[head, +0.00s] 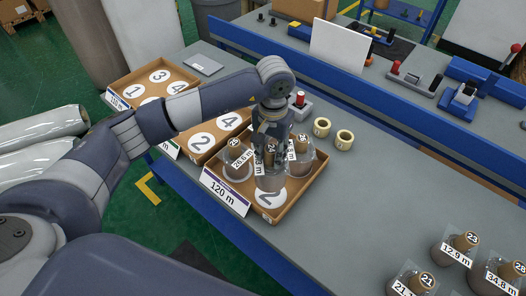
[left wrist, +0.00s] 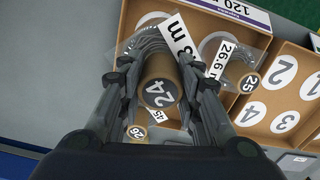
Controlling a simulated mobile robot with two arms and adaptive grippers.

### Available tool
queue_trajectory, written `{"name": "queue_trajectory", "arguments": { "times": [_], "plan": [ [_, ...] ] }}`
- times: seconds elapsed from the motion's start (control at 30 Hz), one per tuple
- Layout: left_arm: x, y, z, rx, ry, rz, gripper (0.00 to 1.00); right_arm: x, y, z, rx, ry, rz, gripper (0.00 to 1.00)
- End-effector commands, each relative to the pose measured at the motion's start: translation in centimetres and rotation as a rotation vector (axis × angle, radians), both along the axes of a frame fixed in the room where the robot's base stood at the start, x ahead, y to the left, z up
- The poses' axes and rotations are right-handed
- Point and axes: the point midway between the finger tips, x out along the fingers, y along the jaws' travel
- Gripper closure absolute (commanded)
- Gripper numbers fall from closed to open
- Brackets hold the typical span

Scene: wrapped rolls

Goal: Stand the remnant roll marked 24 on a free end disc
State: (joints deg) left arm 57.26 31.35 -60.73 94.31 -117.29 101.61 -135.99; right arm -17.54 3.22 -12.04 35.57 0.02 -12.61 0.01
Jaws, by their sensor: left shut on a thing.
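The remnant roll marked 24 (left wrist: 160,93) has a brown core and clear wrap. My left gripper (head: 270,146) is shut on its core, and the fingers also show in the left wrist view (left wrist: 163,85). The roll is over the 120 m tray (head: 238,205), between the roll marked 25 (head: 236,149) and the roll marked 26 (head: 302,146). A white disc marked 2 (head: 268,197) shows in front of it. I cannot tell whether its base touches the tray. Its length tag is partly hidden. My right gripper is out of view.
A middle tray holds white discs marked 2 (head: 201,141) and 4 (head: 229,122), with no rolls visible on them. A farther tray (head: 122,82) holds more numbered discs. Two small yellow rings (head: 344,139) lie right of the 120 m tray. Several wrapped rolls stand at the front right.

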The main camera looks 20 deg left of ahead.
Motion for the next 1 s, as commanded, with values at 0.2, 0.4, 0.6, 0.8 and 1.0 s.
{"name": "queue_trajectory", "arguments": {
  "times": [0.2,0.4,0.6,0.8,1.0],
  "plan": [
    [0.1,0.0,-0.9,-0.001,0.000,0.000,1.00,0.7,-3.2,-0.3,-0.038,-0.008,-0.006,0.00],
    [0.0,0.0,-2.6,-0.001,0.000,0.000,1.00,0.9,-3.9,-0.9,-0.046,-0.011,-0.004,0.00],
    [0.0,0.0,-4.6,-0.001,0.001,0.001,1.00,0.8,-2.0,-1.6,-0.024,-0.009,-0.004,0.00],
    [0.1,0.0,-6.6,0.000,-0.003,0.001,1.00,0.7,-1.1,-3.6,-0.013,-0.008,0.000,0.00],
    [0.1,0.0,-7.8,-0.001,-0.004,0.000,1.00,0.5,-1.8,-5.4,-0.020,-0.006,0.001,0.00]
  ]
}}
